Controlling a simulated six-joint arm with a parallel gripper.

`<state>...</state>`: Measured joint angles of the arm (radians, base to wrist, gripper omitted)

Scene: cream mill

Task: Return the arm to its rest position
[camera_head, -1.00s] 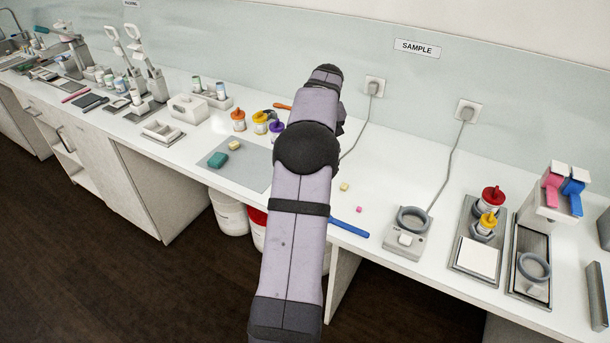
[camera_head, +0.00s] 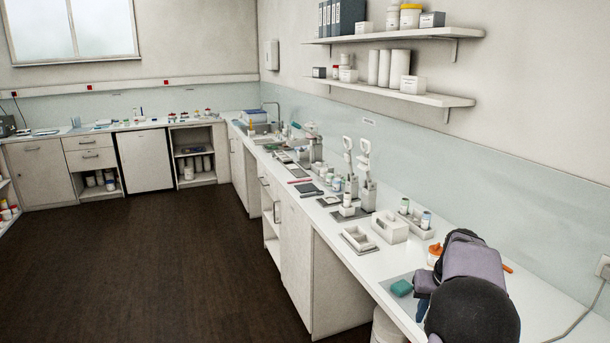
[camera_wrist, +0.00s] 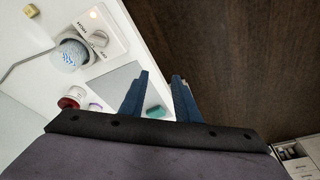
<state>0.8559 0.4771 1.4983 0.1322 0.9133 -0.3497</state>
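My arm is folded in the lower right of the head view, over the near end of the right-hand counter (camera_head: 362,262). The wrist view shows the two blue fingers of my gripper (camera_wrist: 160,76) spread apart with nothing between them. They point out over the counter's edge, with dark floor beyond. In the head view only a bit of blue finger shows beside the arm; the rest is hidden behind it.
A white device with a knob (camera_wrist: 97,38) is on the counter. Wall shelves (camera_head: 390,94) hang above. The dark floor (camera_head: 170,250) is clear.

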